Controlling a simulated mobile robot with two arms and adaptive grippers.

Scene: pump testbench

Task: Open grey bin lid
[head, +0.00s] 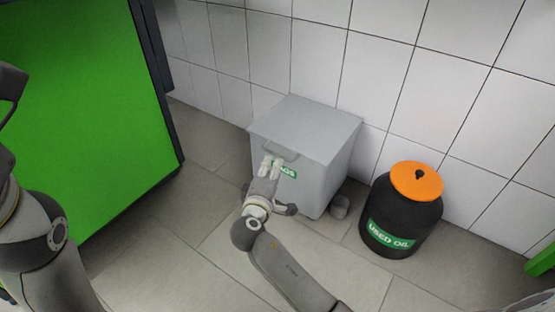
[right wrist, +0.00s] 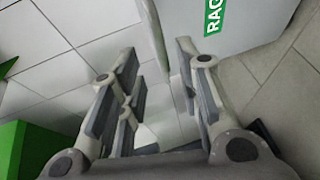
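The grey bin (head: 322,180) stands on the floor against the tiled wall. Its flat lid (head: 310,122) is closed, with a small handle (head: 281,151) at the front edge. My right gripper (head: 271,163) is at the bin's front, just below the handle, and partly covers the green label. In the right wrist view my right gripper (right wrist: 158,95) has its fingers apart with nothing clearly between them. The bin front with its green label (right wrist: 216,18) shows at the upper right there. Whether a finger touches the handle I cannot tell.
A black used oil drum (head: 398,222) with an orange lid (head: 416,181) stands right of the bin. A large green cabinet (head: 80,100) is at the left. Floor in front of the bin is clear.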

